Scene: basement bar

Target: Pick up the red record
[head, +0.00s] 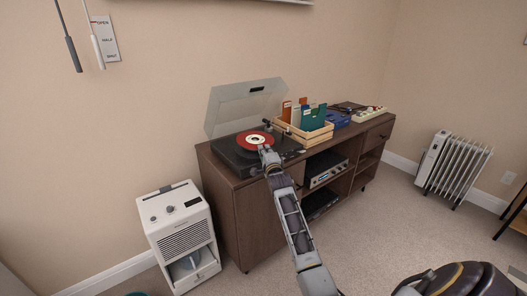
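The red record (254,139) lies flat on the black turntable (236,158), whose clear lid stands raised behind it. The turntable sits on the left part of a dark wooden cabinet (224,194). My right arm reaches up from the bottom of the head view, and its gripper (266,150) is at the record's front right edge. The gripper is small here, and I cannot tell whether its fingers are open or shut, or whether they touch the record. My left gripper is not in view.
A wooden crate (304,137) with record sleeves stands right of the turntable. A blue box (337,119) and a pale device (369,115) sit farther right. A white dehumidifier-like unit (181,236) stands left of the cabinet, and a radiator (453,168) stands at right. Carpet in front is clear.

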